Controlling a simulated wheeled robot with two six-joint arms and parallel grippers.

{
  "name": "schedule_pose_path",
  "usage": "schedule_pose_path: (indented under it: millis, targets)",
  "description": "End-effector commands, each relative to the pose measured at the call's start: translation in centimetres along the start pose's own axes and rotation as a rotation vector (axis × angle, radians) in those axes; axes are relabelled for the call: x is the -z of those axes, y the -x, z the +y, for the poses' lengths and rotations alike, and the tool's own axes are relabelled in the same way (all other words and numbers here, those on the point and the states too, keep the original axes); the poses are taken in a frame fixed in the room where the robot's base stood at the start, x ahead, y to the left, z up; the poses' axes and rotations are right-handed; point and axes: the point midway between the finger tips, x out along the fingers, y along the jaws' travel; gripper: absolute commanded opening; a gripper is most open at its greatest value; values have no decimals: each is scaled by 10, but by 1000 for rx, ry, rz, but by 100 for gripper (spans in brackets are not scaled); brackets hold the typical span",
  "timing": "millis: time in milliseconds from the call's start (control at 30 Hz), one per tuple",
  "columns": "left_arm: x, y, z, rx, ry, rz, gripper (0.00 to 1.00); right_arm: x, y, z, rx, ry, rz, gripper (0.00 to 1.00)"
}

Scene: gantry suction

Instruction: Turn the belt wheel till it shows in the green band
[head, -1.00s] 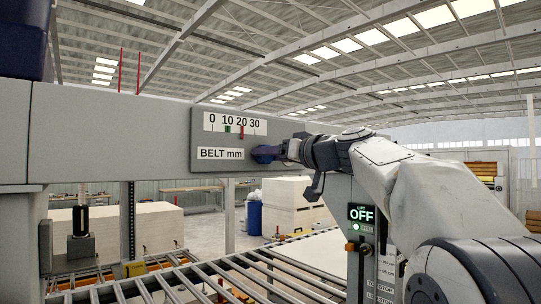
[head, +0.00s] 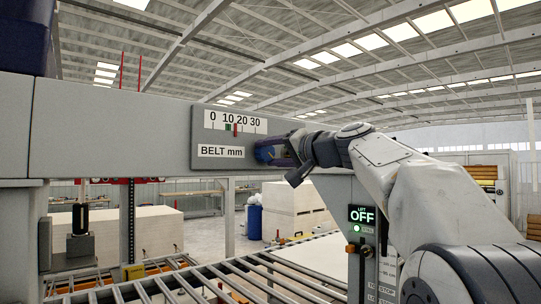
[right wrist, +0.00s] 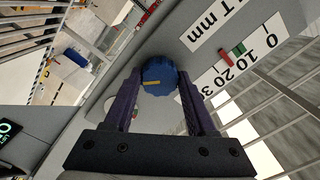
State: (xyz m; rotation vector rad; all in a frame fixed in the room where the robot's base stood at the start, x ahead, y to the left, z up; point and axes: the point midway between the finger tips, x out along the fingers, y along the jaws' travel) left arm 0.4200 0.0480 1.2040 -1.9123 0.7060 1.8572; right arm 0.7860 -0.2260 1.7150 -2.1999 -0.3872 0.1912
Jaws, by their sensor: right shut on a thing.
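The blue belt wheel (right wrist: 160,76), with a small yellow mark, sits on the grey beam's face. My right gripper (right wrist: 160,80) is shut on it, one dark finger on each side; in the head view the gripper (head: 272,151) hides most of the wheel. The belt scale (head: 235,122), marked 0 to 30, is just left of the gripper. Its red pointer (head: 235,128) stands between 10 and 20, just right of the green band (head: 228,128). The wrist view also shows the red pointer (right wrist: 225,56) beside the green band (right wrist: 239,48). My left gripper is not in view.
The long grey beam (head: 110,135) crosses the head view. Below it lies a roller conveyor (head: 215,278). Pale stacks (head: 293,205) and a blue barrel (head: 254,219) stand farther back.

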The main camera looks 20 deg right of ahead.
Motion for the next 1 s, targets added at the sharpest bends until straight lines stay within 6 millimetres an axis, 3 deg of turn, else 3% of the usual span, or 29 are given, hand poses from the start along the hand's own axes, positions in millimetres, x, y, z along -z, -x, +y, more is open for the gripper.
schedule_pose_path:
  millis: [500,1000]
  targets:
    - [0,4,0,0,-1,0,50,2,0,-1,1,-458,4,1]
    - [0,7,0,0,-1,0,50,2,0,0,1,-666,5,1]
